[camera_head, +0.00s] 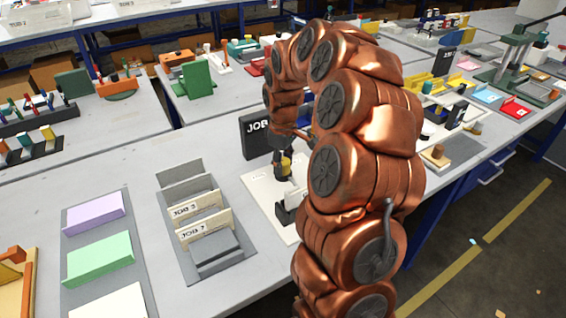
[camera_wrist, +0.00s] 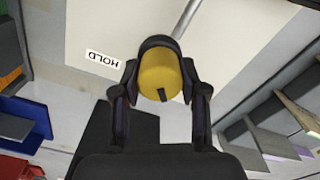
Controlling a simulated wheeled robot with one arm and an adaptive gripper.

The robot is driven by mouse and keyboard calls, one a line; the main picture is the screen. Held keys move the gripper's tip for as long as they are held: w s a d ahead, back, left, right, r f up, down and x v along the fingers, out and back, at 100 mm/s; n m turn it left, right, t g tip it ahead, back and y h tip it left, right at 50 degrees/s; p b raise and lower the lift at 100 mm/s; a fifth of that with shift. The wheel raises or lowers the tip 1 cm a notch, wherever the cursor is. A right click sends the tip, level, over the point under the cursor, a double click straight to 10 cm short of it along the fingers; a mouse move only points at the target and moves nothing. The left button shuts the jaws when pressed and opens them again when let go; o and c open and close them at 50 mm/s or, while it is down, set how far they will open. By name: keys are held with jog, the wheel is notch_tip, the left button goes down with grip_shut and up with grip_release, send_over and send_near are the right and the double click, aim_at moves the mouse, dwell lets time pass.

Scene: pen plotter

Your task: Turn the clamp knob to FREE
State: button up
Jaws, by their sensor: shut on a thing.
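The clamp knob (camera_wrist: 158,78) is a round yellow knob with a black mark near its lower edge in the wrist view. My gripper (camera_wrist: 160,66) is shut on it, one finger on each side. The word HOLD is on a label (camera_wrist: 103,59) left of the knob, upside down in this view. No FREE label is visible. In the head view my gripper (camera_head: 283,168) is over the pale plotter board (camera_head: 262,190), with some yellow showing at it. My own arm covers much of the plotter there.
A dark JOB sign (camera_head: 258,140) stands behind the board. Left of it is a grey rack (camera_head: 170,237) with JOB 3 and JOB 7 cards. A tray with lilac (camera_head: 95,212), green (camera_head: 100,260) and white blocks lies farther left. Bare bench lies between rack and board.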

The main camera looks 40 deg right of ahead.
aim_at(283, 161)
jog(key=shift+n, duration=0.5)
jog(key=o, duration=1.1)
jog(key=shift+o, duration=0.2)
jog(key=shift+r, duration=0.1)
notch_tip(283, 161, up, 12)
dwell(0.6)
